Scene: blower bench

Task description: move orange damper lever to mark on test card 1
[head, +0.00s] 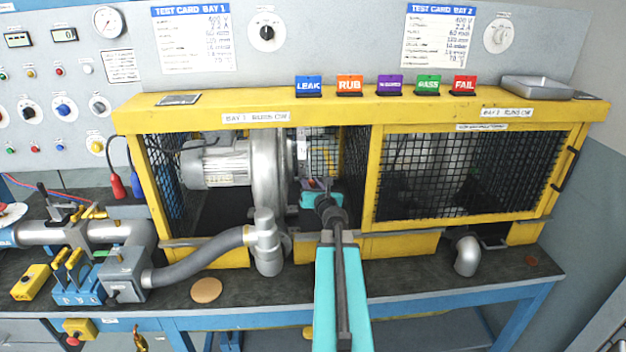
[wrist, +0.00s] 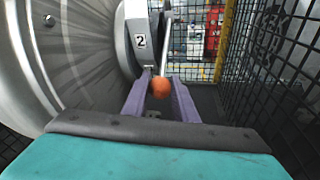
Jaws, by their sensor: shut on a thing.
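The orange damper lever's round knob (wrist: 160,88) sits between the two purple fingers of my gripper (wrist: 161,92) in the wrist view. The gripper is shut on it. A thin pale rod rises from the knob beside a grey plate marked 2 (wrist: 141,41). In the head view my gripper (head: 317,184) reaches through the open front of the yellow cage, right of the blower housing (head: 268,170). The knob is hard to make out there. Test card 1 (head: 193,40) hangs on the back panel at upper left; its small print is too blurred to read.
Yellow cage posts and black mesh (head: 465,175) stand close on the right of the opening. The blower's large round casing (wrist: 75,70) is close on the left in the wrist view. A grey hose (head: 200,260) and a cork disc (head: 206,290) are on the bench.

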